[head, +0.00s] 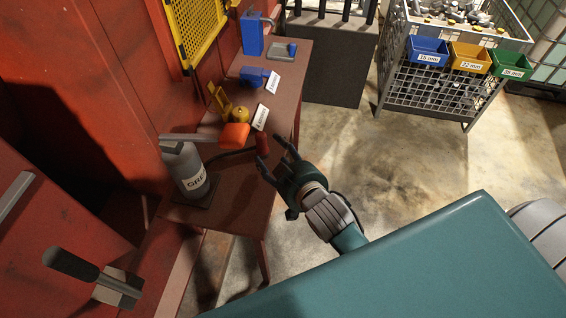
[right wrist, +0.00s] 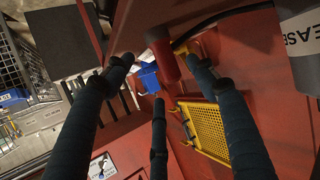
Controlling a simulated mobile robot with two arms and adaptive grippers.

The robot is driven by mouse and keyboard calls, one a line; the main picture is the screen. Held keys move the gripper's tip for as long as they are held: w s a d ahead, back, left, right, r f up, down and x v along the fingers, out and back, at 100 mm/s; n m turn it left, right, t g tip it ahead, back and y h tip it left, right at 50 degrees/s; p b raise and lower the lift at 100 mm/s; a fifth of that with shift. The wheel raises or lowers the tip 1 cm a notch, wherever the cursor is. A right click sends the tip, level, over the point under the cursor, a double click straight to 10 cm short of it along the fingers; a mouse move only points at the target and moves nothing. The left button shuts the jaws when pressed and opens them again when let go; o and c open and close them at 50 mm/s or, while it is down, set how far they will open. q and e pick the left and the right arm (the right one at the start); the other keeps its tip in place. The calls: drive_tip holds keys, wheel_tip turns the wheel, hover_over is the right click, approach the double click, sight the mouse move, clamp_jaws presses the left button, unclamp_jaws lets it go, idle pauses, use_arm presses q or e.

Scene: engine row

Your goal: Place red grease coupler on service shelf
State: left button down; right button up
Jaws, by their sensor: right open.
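The red grease coupler (head: 262,143) is at the end of a black hose from the grey grease canister (head: 187,170), by the right edge of the red-brown service shelf (head: 232,205). My right gripper (head: 271,154) is open, its fingers pointing towards the coupler from the right. In the right wrist view the coupler (right wrist: 163,60) shows as a dark red cylinder between the spread fingertips (right wrist: 160,72), with visible gaps to them. I cannot tell whether a finger touches it. My left gripper is not in view.
A wire cage (head: 435,95) with coloured bins stands back right. The concrete floor between is clear.

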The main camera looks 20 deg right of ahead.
drive_tip(key=v, duration=0.6)
idle(0.3)
